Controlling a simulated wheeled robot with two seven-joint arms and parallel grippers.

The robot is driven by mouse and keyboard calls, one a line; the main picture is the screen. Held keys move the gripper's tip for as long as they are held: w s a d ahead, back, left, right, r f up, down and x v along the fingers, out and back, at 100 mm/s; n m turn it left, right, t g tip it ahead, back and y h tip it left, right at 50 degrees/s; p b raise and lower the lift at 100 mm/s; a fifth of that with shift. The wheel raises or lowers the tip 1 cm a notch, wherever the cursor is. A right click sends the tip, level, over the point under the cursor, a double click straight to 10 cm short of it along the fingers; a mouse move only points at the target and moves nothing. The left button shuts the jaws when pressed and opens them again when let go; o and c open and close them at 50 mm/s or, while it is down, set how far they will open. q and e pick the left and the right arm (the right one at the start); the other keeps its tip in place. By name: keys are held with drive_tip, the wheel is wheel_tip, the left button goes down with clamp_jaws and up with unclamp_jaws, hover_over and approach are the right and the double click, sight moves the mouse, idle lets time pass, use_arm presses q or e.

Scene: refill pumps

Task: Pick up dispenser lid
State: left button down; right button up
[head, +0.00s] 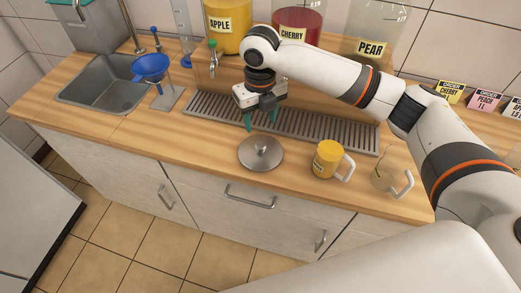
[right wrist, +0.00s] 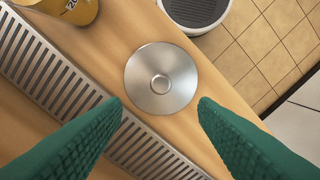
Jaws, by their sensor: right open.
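The dispenser lid (head: 260,153), a round grey metal disc with a small knob on top, lies flat on the wooden counter in front of the drip grate. In the right wrist view the lid (right wrist: 161,78) shows whole, beyond the fingertips and roughly centred between them. My right gripper (head: 261,122) is open and empty, its green fingers pointing down above the grate's front edge, just behind the lid. It also shows in the right wrist view (right wrist: 158,106), apart from the lid. My left gripper is not in view.
A yellow mug (head: 326,160) and a clear mug (head: 388,176) stand right of the lid. The metal drip grate (head: 330,133) runs behind it, below the apple (head: 229,27), cherry (head: 295,24) and pear (head: 375,30) dispensers. A blue funnel (head: 151,67) stands left. Counter left of the lid is clear.

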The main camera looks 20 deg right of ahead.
hover_over(261, 145)
drive_tip(key=f, duration=0.2)
drive_tip(key=f+p, duration=0.1)
drive_tip(key=f, duration=0.1)
drive_tip(key=shift+w+f, duration=0.2)
drive_tip(key=shift+f, duration=0.15)
drive_tip(key=f+p, duration=0.2)
drive_tip(key=f, duration=0.3)
drive_tip(key=shift+s, duration=0.2)
drive_tip(key=shift+f, duration=0.2)
drive_tip(key=c, duration=1.1)
